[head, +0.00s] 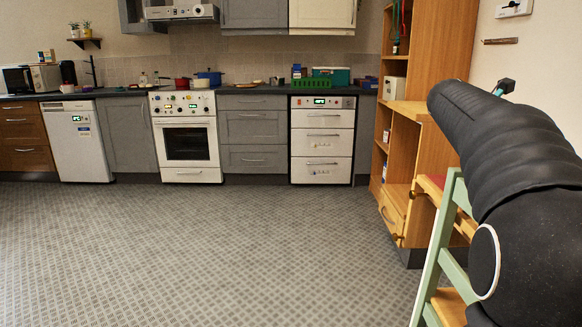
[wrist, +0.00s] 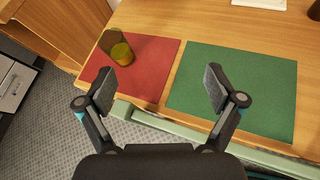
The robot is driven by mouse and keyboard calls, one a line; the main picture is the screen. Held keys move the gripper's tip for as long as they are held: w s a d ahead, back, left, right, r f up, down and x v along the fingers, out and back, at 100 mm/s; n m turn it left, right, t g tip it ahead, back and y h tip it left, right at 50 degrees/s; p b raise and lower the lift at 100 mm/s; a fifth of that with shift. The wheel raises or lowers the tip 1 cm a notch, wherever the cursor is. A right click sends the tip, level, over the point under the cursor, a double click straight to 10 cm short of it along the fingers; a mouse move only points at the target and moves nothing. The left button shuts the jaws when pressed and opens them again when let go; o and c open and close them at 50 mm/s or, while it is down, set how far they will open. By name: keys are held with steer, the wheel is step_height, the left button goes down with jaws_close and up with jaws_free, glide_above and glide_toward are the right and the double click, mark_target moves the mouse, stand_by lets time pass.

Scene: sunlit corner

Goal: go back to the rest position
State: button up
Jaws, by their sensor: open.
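My gripper (wrist: 158,92) is open and empty in the wrist view, above the front edge of a wooden table (wrist: 185,75). A red mat (wrist: 153,70) lies on the table to the left, and a green mat (wrist: 240,95) lies to the right. A yellowish see-through cup (wrist: 121,53) is on the red mat, beyond the left finger and apart from it.
A green-framed chair (head: 440,250) stands at the right by a wooden shelf unit (head: 408,130). A white oven (head: 187,137) and grey cabinets (head: 252,140) line the back wall. The patterned floor (head: 200,250) is clear in front of them.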

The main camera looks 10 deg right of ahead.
steer(key=s+a+f+m+y+b, duration=0.1)
steer(key=s+a+f+m+y, duration=0.3)
steer(key=a, duration=0.8)
steer(key=s+a+f+m+y+b, duration=0.1)
steer(key=s+a+f+m+y, duration=0.3)
steer(key=s+a+f+m, duration=0.4)
steer(key=s+a+f+m+t+y+b, duration=0.1)
steer(key=s+a+f+m+y, duration=0.2)
steer(key=s+a+f+m, duration=0.4)
steer(key=s+a+f, duration=0.7)
steer(key=a+f, duration=0.2)
steer(key=f, duration=0.1)
steer(key=shift+y+b, duration=0.4)
